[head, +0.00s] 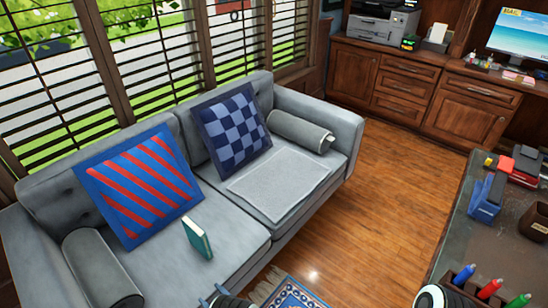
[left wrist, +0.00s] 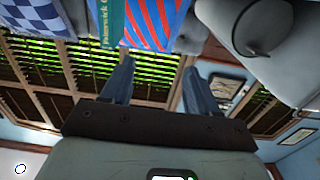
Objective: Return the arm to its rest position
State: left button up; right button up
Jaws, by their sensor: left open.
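My left gripper (head: 218,294) shows at the bottom edge of the head view, in front of the grey sofa (head: 235,240). Its two fingers (left wrist: 157,80) are spread apart with nothing between them in the left wrist view, which is upside down. A green book (head: 197,238) stands upright on the sofa's left seat cushion, beyond the gripper and apart from it. The book (left wrist: 110,22) also shows in the left wrist view, past the fingertips. Most of my left arm is out of the head view. My right gripper's fingers do not show.
A red-and-blue striped pillow (head: 138,187) and a checked pillow (head: 230,129) lean on the sofa back. A dark desk (head: 460,225) with pens and office items stands at right. Wood cabinets (head: 400,85) line the back. Bare wood floor (head: 380,200) lies between.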

pick_arm(q)
jog(key=s+a+f+m+g+h, duration=0.25)
jog(key=s+f+h, duration=0.25)
jog(key=f+h, duration=0.3)
jog(key=s+d+f+m+g+h, duration=0.1)
jog(key=s+d+f+g+h, duration=0.15)
jog(key=s, duration=0.35)
jog(key=s+d+f+m+g+h, duration=0.1)
jog(key=s+d+g+h, duration=0.15)
jog(key=s, duration=0.45)
jog(key=s+d+r+g+h, duration=0.3)
jog(key=s+h, duration=0.1)
jog(key=s, duration=0.4)
notch_tip(320, 180, up, 15)
jog(key=s+d+m+g+p, duration=0.1)
jog(key=s+d+g+p, duration=0.1)
jog(key=p, duration=1.3)
jog(key=shift+s, duration=0.3)
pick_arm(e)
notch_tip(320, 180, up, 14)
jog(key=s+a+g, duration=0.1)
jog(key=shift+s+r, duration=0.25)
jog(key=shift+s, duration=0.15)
